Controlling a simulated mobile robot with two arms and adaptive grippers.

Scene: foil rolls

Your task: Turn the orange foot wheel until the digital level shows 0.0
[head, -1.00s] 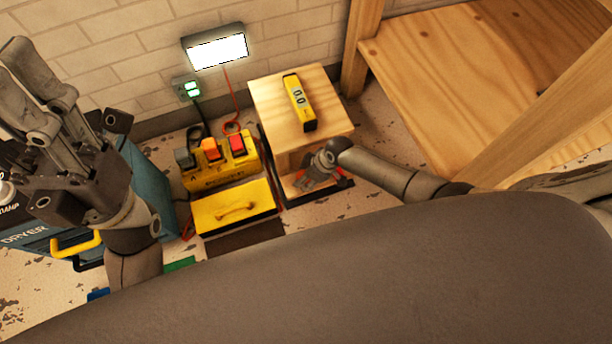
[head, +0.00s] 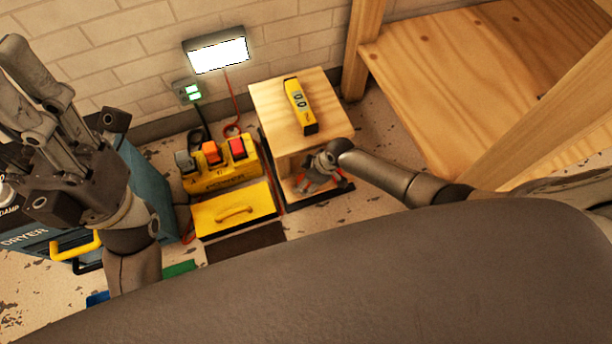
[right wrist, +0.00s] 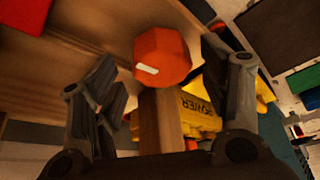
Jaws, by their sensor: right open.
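The yellow digital level (head: 300,106) lies on top of the wooden box (head: 275,95) in the head view, and its display reads 0.0. The orange foot wheel (right wrist: 162,56) shows in the right wrist view with a white mark on its face. My right gripper (right wrist: 165,95) is open, with one finger on either side of the wheel and a gap to each. In the head view my right gripper (head: 312,185) is low at the front of the box, where my wrist mostly hides the wheel. My left gripper (head: 45,110) is raised at the left with its fingers apart, holding nothing.
A yellow power unit (head: 222,162) with coloured switches and a yellow case (head: 234,209) stand left of the box. A blue dryer (head: 150,190) is farther left. A lit lamp (head: 218,52) hangs on the wall. A wooden shelf (head: 470,70) stands at right.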

